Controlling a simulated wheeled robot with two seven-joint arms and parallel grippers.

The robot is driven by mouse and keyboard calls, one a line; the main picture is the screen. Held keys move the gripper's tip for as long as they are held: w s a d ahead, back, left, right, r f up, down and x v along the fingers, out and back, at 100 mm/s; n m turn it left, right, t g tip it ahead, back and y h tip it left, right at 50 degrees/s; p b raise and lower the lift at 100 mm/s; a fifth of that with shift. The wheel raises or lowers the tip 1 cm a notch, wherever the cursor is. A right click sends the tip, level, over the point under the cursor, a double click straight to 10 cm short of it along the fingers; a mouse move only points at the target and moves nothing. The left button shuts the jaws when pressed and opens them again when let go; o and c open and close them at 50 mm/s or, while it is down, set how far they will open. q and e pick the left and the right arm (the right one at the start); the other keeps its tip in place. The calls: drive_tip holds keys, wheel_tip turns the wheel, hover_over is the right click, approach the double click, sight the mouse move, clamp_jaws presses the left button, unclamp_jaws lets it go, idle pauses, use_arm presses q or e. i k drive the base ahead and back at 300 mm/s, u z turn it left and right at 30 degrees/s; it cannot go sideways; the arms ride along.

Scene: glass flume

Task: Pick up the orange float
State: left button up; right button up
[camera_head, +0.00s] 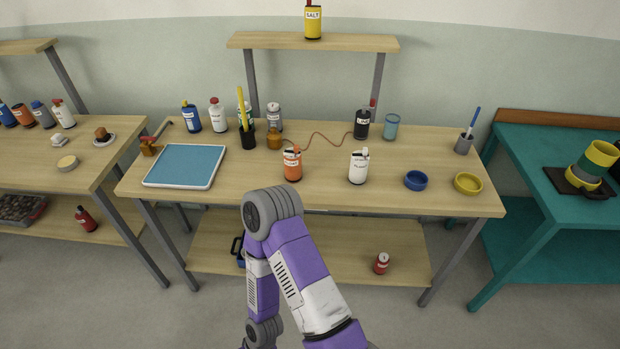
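No object in the camera_head view is plainly recognisable as a float. A small orange-brown rounded piece (274,140) sits at the back middle of the wooden bench, beside the black pen cup; a thin brown cord runs from near it towards a dark bottle. An orange labelled bottle (292,166) stands upright near the bench's front middle. I cannot tell whether either is the orange float. One purple and grey arm of mine rises at the lower middle, its bent joint in front of the bench edge. Neither gripper shows.
The wooden bench (330,190) also holds a blue-topped tray (186,166), a white bottle (358,166), a blue bowl (416,180) and a yellow bowl (468,183). A red can (382,263) stands on the lower shelf. A teal table (545,148) is at right.

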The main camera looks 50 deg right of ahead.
sight(293, 164)
drive_tip(key=u, duration=0.55)
drive_tip(key=k, duration=0.15)
drive_tip(key=z, duration=1.3)
